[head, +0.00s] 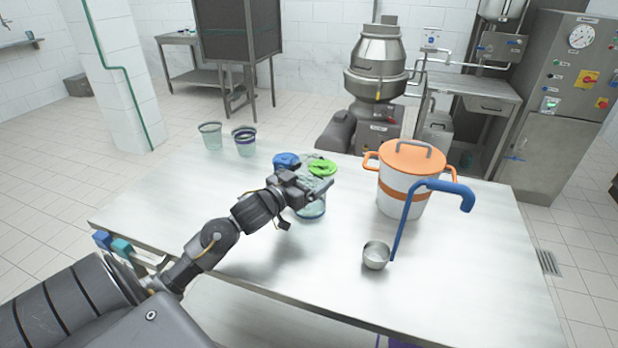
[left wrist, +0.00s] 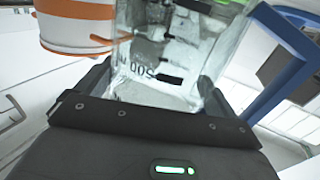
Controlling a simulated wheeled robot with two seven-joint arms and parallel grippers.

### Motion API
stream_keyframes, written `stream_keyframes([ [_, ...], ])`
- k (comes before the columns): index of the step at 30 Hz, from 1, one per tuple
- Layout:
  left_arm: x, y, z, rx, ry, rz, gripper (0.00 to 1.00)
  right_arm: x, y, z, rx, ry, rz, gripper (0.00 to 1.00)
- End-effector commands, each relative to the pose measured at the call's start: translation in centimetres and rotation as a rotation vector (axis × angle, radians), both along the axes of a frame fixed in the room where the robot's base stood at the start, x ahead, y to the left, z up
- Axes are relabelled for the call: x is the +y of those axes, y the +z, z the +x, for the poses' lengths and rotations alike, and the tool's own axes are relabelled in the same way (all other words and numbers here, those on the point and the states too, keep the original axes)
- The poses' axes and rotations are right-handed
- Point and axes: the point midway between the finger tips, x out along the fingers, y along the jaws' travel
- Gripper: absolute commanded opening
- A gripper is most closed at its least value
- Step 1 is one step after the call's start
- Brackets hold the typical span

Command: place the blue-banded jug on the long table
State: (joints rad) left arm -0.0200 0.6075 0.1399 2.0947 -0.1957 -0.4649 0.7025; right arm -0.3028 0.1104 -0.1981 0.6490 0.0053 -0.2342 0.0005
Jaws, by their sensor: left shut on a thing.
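A clear jug (head: 311,209) with a bluish tint low on its side is at my left gripper (head: 306,186) over the middle of the long table (head: 300,270). The gripper covers much of it. I cannot tell whether its base touches the tabletop. In the left wrist view the clear jug (left wrist: 165,65) shows dark printed marks and sits between the fingers of my left gripper (left wrist: 160,100), which is shut on it. No blue band shows plainly there. My right gripper is not in view.
A blue item (head: 286,160) and a green item (head: 322,167) show just behind the gripper. An orange-lidded pot (head: 405,185) and a blue-handled ladle (head: 376,256) stand to the right. The front tabletop is clear.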

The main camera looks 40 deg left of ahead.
Motion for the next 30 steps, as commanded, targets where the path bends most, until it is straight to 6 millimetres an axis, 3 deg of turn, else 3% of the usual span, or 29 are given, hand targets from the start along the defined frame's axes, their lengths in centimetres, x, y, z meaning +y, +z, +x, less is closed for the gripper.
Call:
stream_keyframes([
  [3, 0.0, -0.1, 0.0, 0.000, 0.000, 0.000, 1.00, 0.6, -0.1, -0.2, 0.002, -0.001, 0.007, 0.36],
  [11, 0.0, 0.3, 0.0, 0.000, 0.000, 0.001, 1.00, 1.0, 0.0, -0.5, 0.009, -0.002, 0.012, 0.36],
  [30, 0.6, 0.0, -10.7, 0.003, 0.001, 0.000, 1.00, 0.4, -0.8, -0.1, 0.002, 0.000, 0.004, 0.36],
])
